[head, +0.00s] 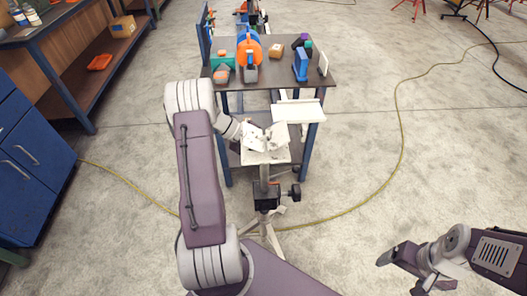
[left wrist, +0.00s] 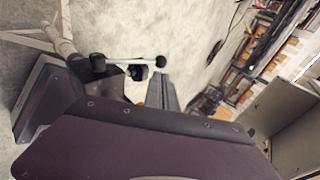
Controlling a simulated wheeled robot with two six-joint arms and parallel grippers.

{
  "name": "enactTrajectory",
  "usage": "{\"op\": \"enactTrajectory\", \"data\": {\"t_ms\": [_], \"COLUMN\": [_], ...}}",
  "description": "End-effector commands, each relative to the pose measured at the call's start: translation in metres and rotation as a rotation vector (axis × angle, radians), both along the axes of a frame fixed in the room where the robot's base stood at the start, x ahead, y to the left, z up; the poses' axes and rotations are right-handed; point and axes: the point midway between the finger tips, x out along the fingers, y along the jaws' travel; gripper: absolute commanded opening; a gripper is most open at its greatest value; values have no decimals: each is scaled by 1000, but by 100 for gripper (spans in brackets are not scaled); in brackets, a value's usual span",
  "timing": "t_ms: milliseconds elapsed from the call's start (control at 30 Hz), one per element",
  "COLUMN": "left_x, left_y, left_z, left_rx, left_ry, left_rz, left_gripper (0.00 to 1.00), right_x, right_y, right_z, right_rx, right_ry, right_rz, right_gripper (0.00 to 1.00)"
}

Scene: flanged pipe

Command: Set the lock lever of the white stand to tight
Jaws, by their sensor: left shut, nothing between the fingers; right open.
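The white stand (head: 264,171) stands upright in the middle of the head view, with a black clamp (head: 267,195) on its post and a dark knob (head: 295,192) at the right. In the left wrist view, a pale lever rod (left wrist: 128,61) ends in a black ball (left wrist: 160,62), beside another dark knob (left wrist: 136,73). I cannot tell the lever's tight or loose setting. My left gripper (head: 262,138) is shut and empty near the stand's top; its fingertips are hard to make out against the white parts. My right gripper (head: 412,268) is open and empty at lower right, far from the stand.
A dark-topped table (head: 233,84) behind the stand carries an orange and blue part (head: 249,46), a blue block (head: 300,64) and other small items. A blue cabinet (head: 35,150) is at the left. A yellow cable (head: 398,130) crosses the floor. Open floor lies right of the stand.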

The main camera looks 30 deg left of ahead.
Motion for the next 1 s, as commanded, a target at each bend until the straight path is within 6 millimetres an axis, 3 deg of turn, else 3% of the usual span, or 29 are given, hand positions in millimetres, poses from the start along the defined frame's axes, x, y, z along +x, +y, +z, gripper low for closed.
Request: {"op": "enactTrajectory", "data": {"t_ms": [200, 400, 1000], "left_x": [14, 23, 26], "left_y": [-33, -51, -63], "left_z": [-33, -47, -50], "left_rx": [-2, 0, -1], "left_ry": [2, 2, -1], "left_rz": [-3, -2, -3], "left_gripper": [0, 0, 0], "right_x": [0, 0, 0], "right_y": [0, 0, 0], "right_z": [-18, -26, -24], "right_rx": [0, 0, 0], "right_ry": [0, 0, 0], "right_rz": [0, 0, 0], "right_gripper": [84, 84, 84]}}
